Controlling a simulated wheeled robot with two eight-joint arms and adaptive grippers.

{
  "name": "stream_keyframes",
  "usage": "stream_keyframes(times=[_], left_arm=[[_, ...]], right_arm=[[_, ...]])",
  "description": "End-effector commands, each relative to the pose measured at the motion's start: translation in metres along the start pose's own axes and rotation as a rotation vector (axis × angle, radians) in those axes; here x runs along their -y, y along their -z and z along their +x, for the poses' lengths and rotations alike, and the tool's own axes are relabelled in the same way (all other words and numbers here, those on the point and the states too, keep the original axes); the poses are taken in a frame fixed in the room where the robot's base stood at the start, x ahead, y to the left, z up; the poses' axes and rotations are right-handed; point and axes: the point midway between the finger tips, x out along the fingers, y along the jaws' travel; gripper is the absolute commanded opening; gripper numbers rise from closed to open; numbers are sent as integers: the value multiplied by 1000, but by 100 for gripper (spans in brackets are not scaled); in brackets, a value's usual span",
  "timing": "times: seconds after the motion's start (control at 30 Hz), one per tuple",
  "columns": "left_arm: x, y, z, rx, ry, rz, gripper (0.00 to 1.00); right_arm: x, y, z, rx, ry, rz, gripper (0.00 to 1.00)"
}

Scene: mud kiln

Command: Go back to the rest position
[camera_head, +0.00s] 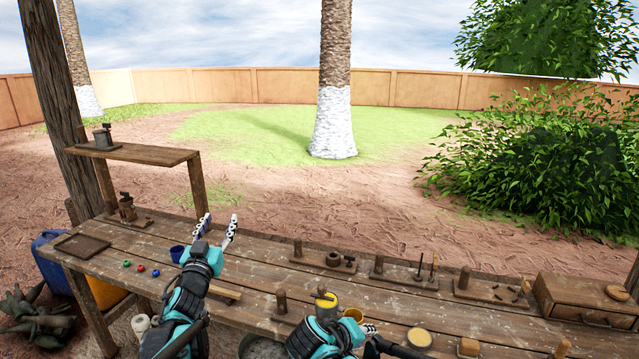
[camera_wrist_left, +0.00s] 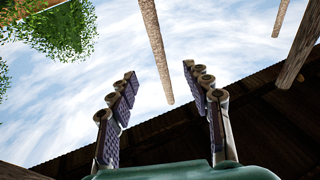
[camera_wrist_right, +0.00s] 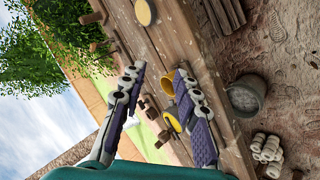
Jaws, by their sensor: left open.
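My left gripper (camera_head: 218,222) is raised over the left-middle part of the wooden workbench (camera_head: 240,258), fingers pointing up and away. A yellow cup (camera_wrist_right: 169,84) shows beside one finger; touching or apart, I cannot tell.
A blue cup (camera_head: 177,254) and small coloured balls (camera_head: 141,268) lie left. Wooden tool stands (camera_head: 325,259) line the back edge. A drawer box (camera_head: 585,299) stands right; a raised shelf (camera_head: 135,152) stands back left.

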Motion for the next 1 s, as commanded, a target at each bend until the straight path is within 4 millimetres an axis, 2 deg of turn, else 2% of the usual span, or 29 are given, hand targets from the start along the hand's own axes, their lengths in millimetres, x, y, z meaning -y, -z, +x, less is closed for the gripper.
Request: stream_keyframes(times=[0.03, 0.1, 0.17, 0.23, 0.37, 0.5, 0.63, 0.7, 0.8, 0.9, 1.0], left_arm=[[2, 7, -19, 47, 57, -3, 50], [7, 8, -46, 130, 133, -6, 50], [8, 3, -73, 212, 184, -7, 50], [6, -8, -108, 320, 229, -11, 50], [-9, -39, -185, 546, 258, -18, 50], [-39, -82, -276, 803, 210, -25, 50], [-68, -113, -345, 988, 125, -29, 50], [-80, -125, -372, 1057, 83, -30, 50], [-92, -134, -396, 1117, 39, -31, 50], [-96, -138, -406, 1142, 19, -31, 50], [-97, -139, -407, 1146, 17, -30, 50]], right_arm=[[-12, -21, -3, 12, 41, 33, 31], [-21, -44, -8, 19, 104, 77, 31], [-27, -64, -14, 21, 155, 118, 31], [-31, -88, -20, 20, 212, 170, 31], [-32, -128, -35, 8, 310, 276, 31], [-26, -165, -49, -19, 399, 401, 31], [-18, -186, -59, -47, 454, 495, 31], [-15, -193, -62, -59, 473, 532, 31], [-12, -198, -65, -70, 490, 565, 31], [-11, -200, -66, -76, 496, 578, 31], [-11, -200, -66, -77, 497, 579, 31]])
